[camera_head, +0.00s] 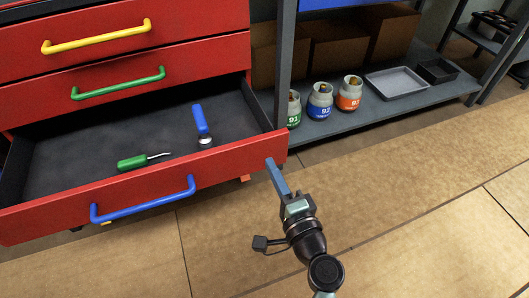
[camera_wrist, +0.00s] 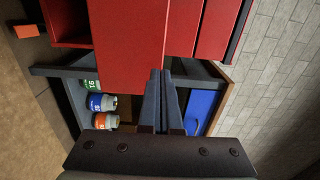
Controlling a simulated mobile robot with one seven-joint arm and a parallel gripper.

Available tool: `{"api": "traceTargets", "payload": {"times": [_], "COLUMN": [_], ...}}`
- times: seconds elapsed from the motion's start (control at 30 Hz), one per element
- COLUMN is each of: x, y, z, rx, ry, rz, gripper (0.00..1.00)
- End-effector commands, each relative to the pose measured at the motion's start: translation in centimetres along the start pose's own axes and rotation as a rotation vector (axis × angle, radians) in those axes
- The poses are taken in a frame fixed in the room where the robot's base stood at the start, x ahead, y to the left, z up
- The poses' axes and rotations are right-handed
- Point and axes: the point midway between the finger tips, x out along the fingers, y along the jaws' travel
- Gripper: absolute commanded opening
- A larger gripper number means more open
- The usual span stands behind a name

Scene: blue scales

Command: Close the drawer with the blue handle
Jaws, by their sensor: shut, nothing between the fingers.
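The drawer with the blue handle (camera_head: 143,200) is pulled out of the red cabinet. Its red front panel (camera_head: 240,166) stands well forward of the drawers above, and its dark interior shows. My gripper (camera_head: 270,163) is shut and empty. Its fingertips are at the right end of the drawer front. I cannot tell whether they touch it. In the wrist view my gripper's fingers (camera_wrist: 160,74) lie side by side, and their tips overlap the lower right edge of a large red panel (camera_wrist: 128,45). The blue handle is not seen in the wrist view.
Inside the drawer lie a green-handled screwdriver (camera_head: 135,161) and a blue-handled tool (camera_head: 201,122). The drawers with the green handle (camera_head: 118,83) and yellow handle (camera_head: 97,37) are shut. Right of the cabinet, a shelf (camera_head: 330,125) holds labelled jars (camera_head: 320,101) and trays. The floor in front is clear.

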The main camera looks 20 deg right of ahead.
Motion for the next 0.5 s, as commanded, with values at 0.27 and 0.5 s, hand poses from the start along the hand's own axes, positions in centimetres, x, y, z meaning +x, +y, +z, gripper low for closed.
{"api": "traceTargets", "payload": {"times": [0.27,0.5], "x": [4.3,5.3], "y": [0.1,0.0], "z": [0.0,0.0], "rx": [-0.001,-0.001], "ry": [-0.001,0.000], "rz": [-0.001,0.000], "gripper": [0.00,0.00]}}
